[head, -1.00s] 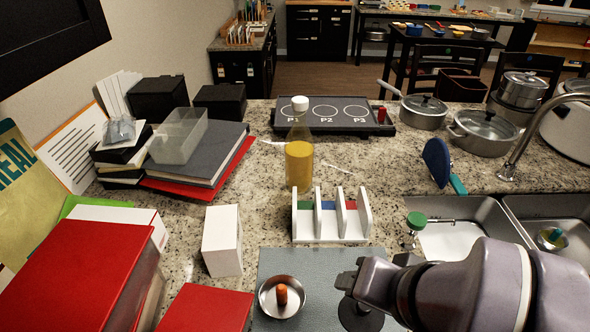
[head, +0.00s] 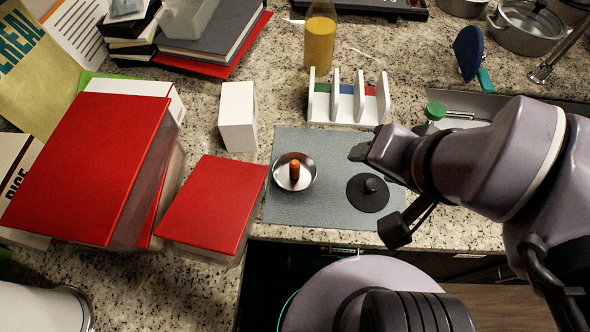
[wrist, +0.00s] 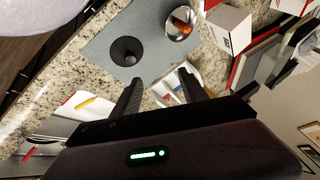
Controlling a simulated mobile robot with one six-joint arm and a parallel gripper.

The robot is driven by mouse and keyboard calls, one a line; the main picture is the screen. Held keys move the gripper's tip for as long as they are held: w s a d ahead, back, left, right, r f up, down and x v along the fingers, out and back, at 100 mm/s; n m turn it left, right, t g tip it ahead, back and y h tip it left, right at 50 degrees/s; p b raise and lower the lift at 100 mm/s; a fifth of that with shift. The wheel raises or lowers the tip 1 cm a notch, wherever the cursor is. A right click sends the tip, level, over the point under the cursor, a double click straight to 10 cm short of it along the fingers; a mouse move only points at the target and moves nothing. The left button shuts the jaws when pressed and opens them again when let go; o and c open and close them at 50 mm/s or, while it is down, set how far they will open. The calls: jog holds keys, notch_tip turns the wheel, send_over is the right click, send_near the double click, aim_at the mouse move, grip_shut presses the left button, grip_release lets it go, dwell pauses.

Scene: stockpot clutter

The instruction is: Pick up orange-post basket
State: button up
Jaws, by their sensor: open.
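The orange-post basket is a small round metal dish (head: 306,180) with an upright orange post (head: 294,170) in its middle. It sits on the left part of a grey mat (head: 320,211) on the counter. It also shows in the wrist view (wrist: 178,31), near the top. My gripper (head: 358,154) is above the mat, to the right of the basket and apart from it. In the wrist view its two dark fingers (wrist: 163,92) are spread and empty.
A black round lid (head: 368,198) lies on the mat right of the basket. A red-topped box (head: 213,197) and a white box (head: 237,118) stand to the left. A white divided rack (head: 349,109) stands behind. The counter's front edge is close to the mat.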

aim_at(298, 162)
jog(key=shift+w+a+r+p, duration=0.1)
jog(key=shift+w+r+p, duration=0.05)
jog(key=shift+r+p, duration=0.15)
jog(key=c, duration=0.3)
jog(key=w+a+f+m+g+y+p, duration=0.1)
jog(key=w+a+m+g+y+p, duration=0.1)
jog(key=w+a+m+g+p, duration=0.55)
jog(key=shift+c, duration=0.2)
jog(key=a+f+m+b, duration=0.1)
jog(key=f, duration=0.3)
jog(key=a+f+m+b, duration=0.1)
jog(key=f+b, duration=0.1)
jog(key=f, duration=0.1)
jog(key=w+f+m+b, duration=0.1)
jog(key=f+b, duration=0.1)
jog(key=f, duration=0.2)
jog(key=shift+a+f+m+t, duration=0.35)
jog(key=shift+a, duration=0.05)
jog(key=b+x, duration=0.1)
jog(key=x, duration=0.1)
jog(key=b+x, duration=0.1)
jog(key=x, duration=0.1)
jog(key=b+x, duration=0.1)
jog(key=x, duration=0.1)
jog(key=shift+w+a, duration=0.2)
jog(key=shift+a, duration=0.1)
jog(key=shift+r, duration=0.2)
jog(key=shift+c, duration=0.6)
grip_shut()
